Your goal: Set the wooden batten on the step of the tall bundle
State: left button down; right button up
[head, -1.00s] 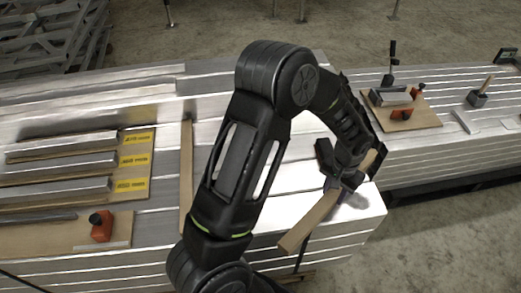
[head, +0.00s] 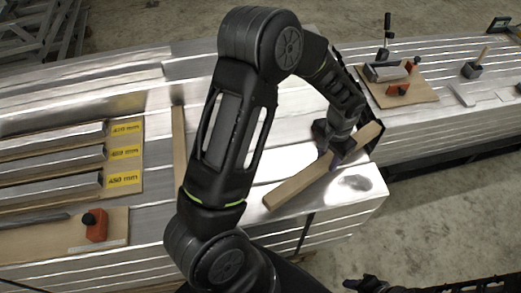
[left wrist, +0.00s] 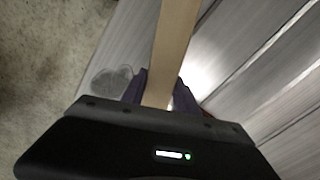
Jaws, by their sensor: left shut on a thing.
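My left gripper (head: 336,160) is shut on a wooden batten (head: 293,190), around its middle part. The batten lies slantwise over the right end of the tall aluminium bundle (head: 345,203). I cannot tell whether it touches the metal. In the left wrist view, the batten (left wrist: 174,45) runs up from between the dark jaws (left wrist: 157,90), with aluminium profiles on the right. My left arm hides part of the bundle's top. Dark parts at the bottom edge of the head view may be my right gripper (head: 375,284); its jaws are unclear.
A long wooden strip (head: 179,145) lies on the bundle left of my arm. Further left are boards with metal bars, yellow labels (head: 124,153) and an orange tool (head: 96,226). A lower bundle (head: 430,125) at right carries a board with clamps. Concrete floor (head: 450,215) is open at lower right.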

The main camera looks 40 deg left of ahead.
pick_arm(q)
jog(key=a+m+b, duration=0.1)
jog(key=a+m, duration=0.1)
jog(key=m, duration=0.1)
jog(key=w+a+r+m+b, duration=0.1)
jog(key=a+m+b, duration=0.1)
jog(key=a+m, duration=0.1)
jog(key=a+r+m+b, duration=0.1)
jog(key=a+m+b, duration=0.1)
jog(key=m, duration=0.3)
jog(key=shift+w+a, duration=0.2)
jog(key=shift+a, duration=0.25)
jog(key=s+a+r+m+b, duration=0.2)
jog(key=a+r+m+b, duration=0.2)
jog(key=a+m, duration=0.4)
jog(key=shift+r+m, duration=0.25)
jog(key=shift+m, duration=1.65)
jog(key=shift+f, duration=0.1)
jog(key=shift+f+b, duration=0.3)
jog(key=shift+f, duration=2.15)
jog(key=shift+f+b, duration=0.35)
jog(key=shift+f, duration=2.15)
